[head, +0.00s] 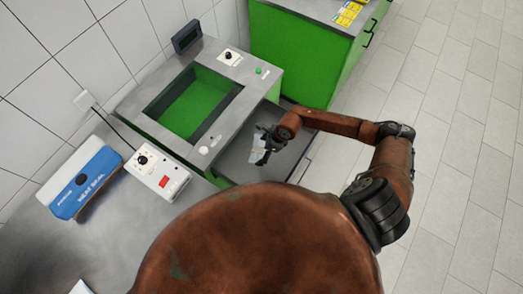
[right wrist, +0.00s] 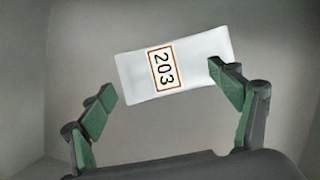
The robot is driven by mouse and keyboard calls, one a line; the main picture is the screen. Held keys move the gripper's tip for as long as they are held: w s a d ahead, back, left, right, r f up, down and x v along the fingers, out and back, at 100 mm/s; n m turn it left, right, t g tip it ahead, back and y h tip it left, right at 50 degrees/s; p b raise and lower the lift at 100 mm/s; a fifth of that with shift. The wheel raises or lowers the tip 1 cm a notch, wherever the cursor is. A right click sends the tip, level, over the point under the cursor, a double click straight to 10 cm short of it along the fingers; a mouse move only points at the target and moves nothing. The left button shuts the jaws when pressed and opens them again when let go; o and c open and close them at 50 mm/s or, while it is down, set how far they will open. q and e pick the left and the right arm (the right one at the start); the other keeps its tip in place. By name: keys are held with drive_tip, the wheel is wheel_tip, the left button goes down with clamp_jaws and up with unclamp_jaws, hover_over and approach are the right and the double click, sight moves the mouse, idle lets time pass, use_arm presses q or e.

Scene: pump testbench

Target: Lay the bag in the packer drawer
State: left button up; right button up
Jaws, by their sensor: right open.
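The bag (right wrist: 195,68) is a small white packet with a "203" label in the right wrist view. It also shows in the head view (head: 256,150), partly covered by the gripper. My right gripper (right wrist: 165,90) is open, its fingers spread on either side of the bag. The right finger overlaps the bag's right end; the left finger is apart from it. The grey packer drawer (head: 232,167) is pulled out, and the gripper and bag are over its inside. I cannot tell whether the bag rests on the drawer floor. My left gripper is not in view.
The packer's green-lined opening (head: 197,102) is left of the drawer. A blue and white heat sealer (head: 82,183) and a white control box (head: 158,170) stand on the left bench. A green cabinet (head: 300,55) stands behind. The tiled floor at right is clear.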

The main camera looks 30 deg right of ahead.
drive_tip(key=v, duration=1.1)
drive_tip(key=shift+r, duration=0.15)
drive_tip(key=shift+s, duration=0.15)
